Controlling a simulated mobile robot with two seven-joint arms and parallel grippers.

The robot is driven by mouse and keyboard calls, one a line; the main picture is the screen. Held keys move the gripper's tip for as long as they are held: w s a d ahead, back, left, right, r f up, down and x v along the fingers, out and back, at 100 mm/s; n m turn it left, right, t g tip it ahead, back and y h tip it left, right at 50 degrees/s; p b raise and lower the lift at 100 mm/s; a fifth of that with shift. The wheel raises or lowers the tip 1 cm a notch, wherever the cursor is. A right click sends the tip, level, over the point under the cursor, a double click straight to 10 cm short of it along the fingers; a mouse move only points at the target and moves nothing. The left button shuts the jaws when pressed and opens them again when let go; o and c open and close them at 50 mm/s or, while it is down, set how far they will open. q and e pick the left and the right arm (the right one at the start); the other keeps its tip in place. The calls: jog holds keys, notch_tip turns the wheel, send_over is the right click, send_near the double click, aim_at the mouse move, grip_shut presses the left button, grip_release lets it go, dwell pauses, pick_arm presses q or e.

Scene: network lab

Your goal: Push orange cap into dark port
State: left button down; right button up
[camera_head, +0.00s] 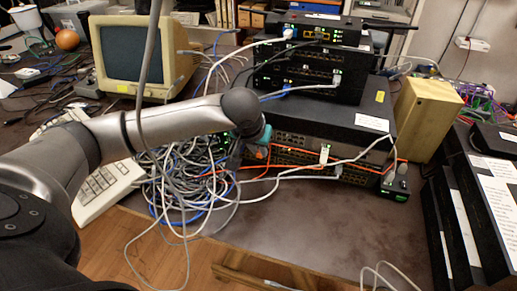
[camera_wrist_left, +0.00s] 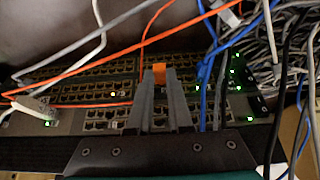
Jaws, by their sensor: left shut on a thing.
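My left gripper (camera_wrist_left: 159,86) is shut on a small orange cap (camera_wrist_left: 160,71), which shows between its fingertips in the left wrist view. Beyond the cap are rows of ports on the front of a network switch (camera_wrist_left: 96,90). I cannot tell which port is the dark one, or whether the cap touches the switch. In the head view, my left gripper (camera_head: 262,146) is at the left front of the lower switch stack (camera_head: 345,150); the cap is hidden or too small there. My right gripper is not in view.
Orange cables (camera_head: 290,150) and white cables cross the switch fronts close to my gripper. A tangled cable heap (camera_head: 190,180) lies just left of it. A beige monitor (camera_head: 145,55) stands behind my arm, and a wooden box (camera_head: 425,118) stands at right. The front right tabletop is mostly clear.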

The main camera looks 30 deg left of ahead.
pick_arm(q)
jog(key=shift+w, duration=0.25)
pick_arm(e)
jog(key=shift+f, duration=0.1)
pick_arm(q)
jog(key=c, duration=0.8)
grip_release()
jog(key=shift+a, duration=0.1)
jog(key=shift+o, duration=0.2)
jog(key=shift+r, duration=0.15)
jog(key=p+v, duration=0.3)
jog(key=v, duration=1.2)
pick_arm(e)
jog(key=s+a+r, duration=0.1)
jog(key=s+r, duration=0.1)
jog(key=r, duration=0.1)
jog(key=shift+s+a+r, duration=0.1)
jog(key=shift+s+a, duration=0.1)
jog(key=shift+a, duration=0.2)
